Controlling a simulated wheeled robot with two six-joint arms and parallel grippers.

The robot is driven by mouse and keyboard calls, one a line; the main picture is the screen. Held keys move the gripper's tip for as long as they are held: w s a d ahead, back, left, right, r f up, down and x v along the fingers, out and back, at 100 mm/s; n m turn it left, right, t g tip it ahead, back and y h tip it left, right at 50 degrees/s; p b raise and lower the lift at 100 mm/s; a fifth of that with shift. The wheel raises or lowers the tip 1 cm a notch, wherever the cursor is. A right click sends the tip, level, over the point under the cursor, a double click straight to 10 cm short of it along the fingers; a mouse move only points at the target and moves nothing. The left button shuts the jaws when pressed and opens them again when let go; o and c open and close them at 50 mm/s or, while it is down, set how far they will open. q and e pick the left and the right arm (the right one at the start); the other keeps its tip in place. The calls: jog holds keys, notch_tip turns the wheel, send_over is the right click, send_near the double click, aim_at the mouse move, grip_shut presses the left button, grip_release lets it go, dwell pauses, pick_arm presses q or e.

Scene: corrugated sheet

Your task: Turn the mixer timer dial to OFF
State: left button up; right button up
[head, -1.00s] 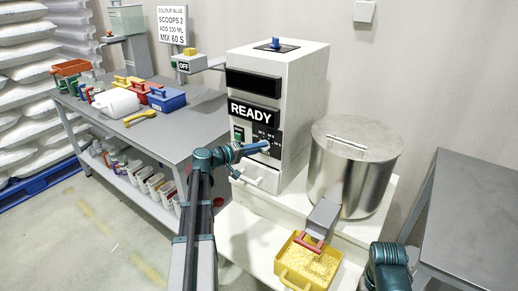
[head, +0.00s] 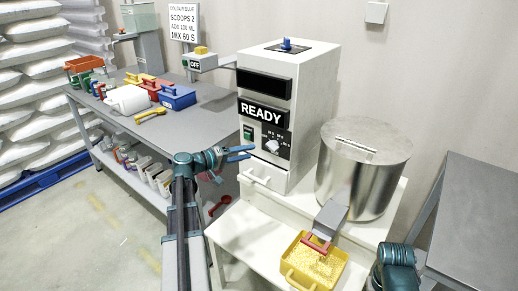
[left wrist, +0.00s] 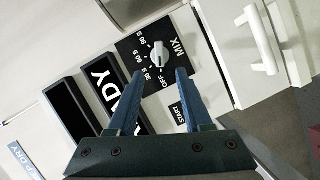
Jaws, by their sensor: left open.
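The pale timer dial (head: 272,145) sits on the black panel of the white mixer (head: 318,75), below its READY display. In the left wrist view the dial (left wrist: 158,54) is an elongated knob ringed by OFF, 30 S, 60 S and 90 S marks. Its long axis runs roughly towards OFF, but I cannot tell which end is the pointer. My left gripper (head: 251,153) is open and empty, in front of the panel and a little left of the dial in the head view. In the left wrist view the fingers (left wrist: 160,76) frame the dial without gripping it. My right gripper is out of view.
A steel drum (head: 362,175) stands right of the mixer. A yellow tub (head: 330,285) of yellow grains with a red-and-grey tool (head: 330,218) is in front. A green START button (head: 248,133) is left of the dial. A grey bench (head: 205,122) with colored boxes stands left.

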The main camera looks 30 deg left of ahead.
pick_arm(q)
jog(key=shift+v, duration=2.15)
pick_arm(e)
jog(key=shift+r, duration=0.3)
pick_arm(q)
jog(key=shift+s, duration=0.15)
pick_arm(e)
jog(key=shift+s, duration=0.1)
